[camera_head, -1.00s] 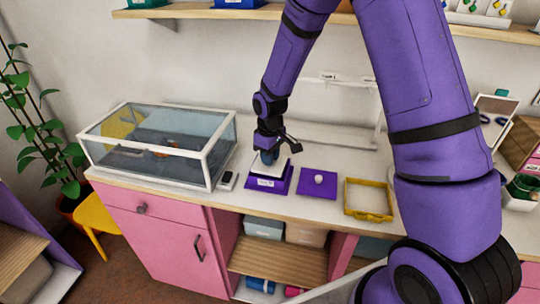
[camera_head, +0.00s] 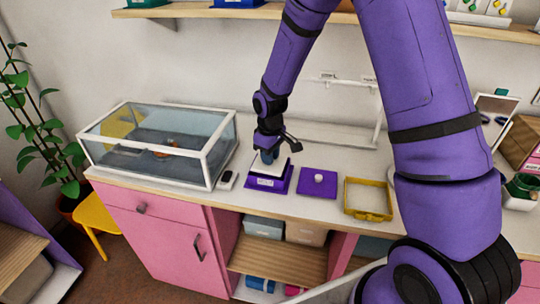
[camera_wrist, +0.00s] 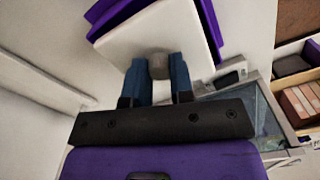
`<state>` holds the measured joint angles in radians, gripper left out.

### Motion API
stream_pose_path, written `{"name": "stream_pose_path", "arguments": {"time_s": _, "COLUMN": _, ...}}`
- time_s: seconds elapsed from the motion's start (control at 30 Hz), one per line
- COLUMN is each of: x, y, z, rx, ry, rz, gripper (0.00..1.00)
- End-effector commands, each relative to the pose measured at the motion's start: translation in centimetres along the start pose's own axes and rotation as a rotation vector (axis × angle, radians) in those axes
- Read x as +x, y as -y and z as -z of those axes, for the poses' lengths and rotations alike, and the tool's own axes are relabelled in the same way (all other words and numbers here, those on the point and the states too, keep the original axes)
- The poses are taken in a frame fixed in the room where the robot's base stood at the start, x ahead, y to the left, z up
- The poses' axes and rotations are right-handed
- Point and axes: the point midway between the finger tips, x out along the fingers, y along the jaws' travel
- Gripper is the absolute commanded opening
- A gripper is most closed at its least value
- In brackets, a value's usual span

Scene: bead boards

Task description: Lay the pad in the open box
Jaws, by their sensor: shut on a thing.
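The pad (camera_head: 267,168) is a pale square plate with a grey knob. My gripper (camera_head: 268,158) is shut on this knob, with its two blue fingers on either side of it in the wrist view (camera_wrist: 159,72). The open box (camera_head: 266,186) is purple with a white label and stands on the counter directly under the pad. In the wrist view the pad (camera_wrist: 190,28) hides most of the box, and purple edges of the box (camera_wrist: 108,14) show past its sides. I cannot tell whether the pad touches the box.
A purple lid (camera_head: 317,186) with a white knob lies right of the box. A yellow frame-like tray (camera_head: 367,215) lies farther right. A glass tank (camera_head: 205,165) and a small dark device (camera_head: 227,181) are at left. A white stand (camera_head: 330,137) is behind.

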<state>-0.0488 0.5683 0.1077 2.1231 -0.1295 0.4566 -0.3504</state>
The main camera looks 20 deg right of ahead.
Motion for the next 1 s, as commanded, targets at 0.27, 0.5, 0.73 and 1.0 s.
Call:
{"name": "stream_pose_path", "arguments": {"time_s": 0.27, "x": 0.3, "y": 0.0, "z": 0.0, "rx": 0.000, "ry": 0.000, "rz": 0.000, "gripper": 0.00}}
{"name": "stream_pose_path", "arguments": {"time_s": 0.5, "x": 0.8, "y": 0.0, "z": 0.0, "rx": 0.000, "ry": 0.000, "rz": 0.000, "gripper": 0.00}}
{"name": "stream_pose_path", "arguments": {"time_s": 0.73, "x": 1.3, "y": 0.0, "z": 0.0, "rx": 0.000, "ry": 0.000, "rz": 0.000, "gripper": 0.00}}
{"name": "stream_pose_path", "arguments": {"time_s": 1.0, "x": 1.9, "y": 0.0, "z": 0.0, "rx": 0.000, "ry": 0.001, "rz": 0.000, "gripper": 0.00}}
